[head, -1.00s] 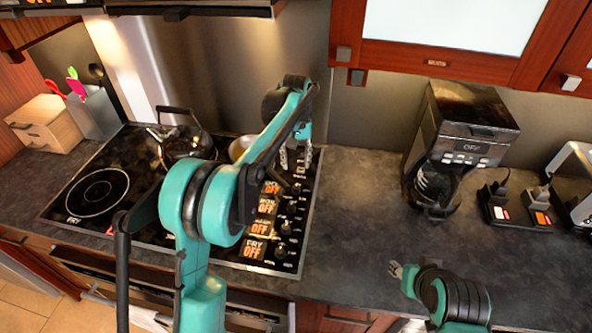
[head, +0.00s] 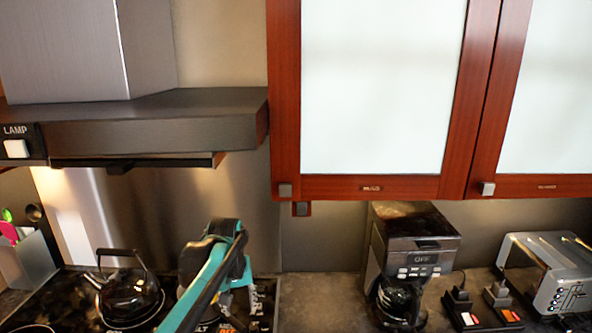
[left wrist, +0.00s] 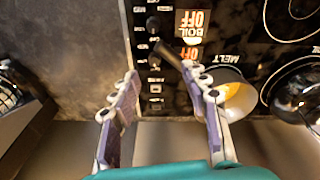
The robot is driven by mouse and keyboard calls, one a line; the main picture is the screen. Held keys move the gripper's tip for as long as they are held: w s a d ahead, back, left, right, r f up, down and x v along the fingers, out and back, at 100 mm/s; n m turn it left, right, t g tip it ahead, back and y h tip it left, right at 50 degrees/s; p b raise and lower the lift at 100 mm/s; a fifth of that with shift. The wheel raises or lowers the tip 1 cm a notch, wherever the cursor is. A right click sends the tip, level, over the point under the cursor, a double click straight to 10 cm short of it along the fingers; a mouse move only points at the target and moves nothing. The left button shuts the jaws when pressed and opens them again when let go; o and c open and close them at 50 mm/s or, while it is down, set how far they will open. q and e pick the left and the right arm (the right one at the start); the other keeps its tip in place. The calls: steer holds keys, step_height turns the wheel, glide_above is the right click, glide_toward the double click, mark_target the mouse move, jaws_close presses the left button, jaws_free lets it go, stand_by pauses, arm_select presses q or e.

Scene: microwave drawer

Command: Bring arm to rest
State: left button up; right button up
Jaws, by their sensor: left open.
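My left arm comes in from the bottom of the head view. My left gripper (head: 254,305) hangs over the right side of the black stove (head: 60,296). In the left wrist view the two fingers of my left gripper (left wrist: 165,92) are spread wide, with nothing between them. A small pan (left wrist: 236,97) with something yellow in it sits beside the right finger. Its dark handle (left wrist: 172,60) lies just beyond the fingertips; whether they touch is unclear. My right gripper is out of view.
A kettle (head: 130,298) stands on the stove. A range hood (head: 150,130) and a glass-door cabinet (head: 285,100) overhang the counter. A coffee maker (head: 415,240) and a toaster (head: 550,275) stand right. Some bare counter (head: 320,295) lies between stove and coffee maker.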

arm_select(q)
steer(key=s+a+f+m+t+b, duration=0.1)
steer(key=s+f, duration=0.3)
steer(key=s, duration=0.7)
steer(key=s+a+f+m+t+b, duration=0.1)
steer(key=s+f+t, duration=0.3)
steer(key=s, duration=0.8)
steer(key=shift+s+a+b, duration=0.3)
steer(key=shift+a+b, duration=0.15)
steer(key=shift+b, duration=0.1)
stand_by(1.1)
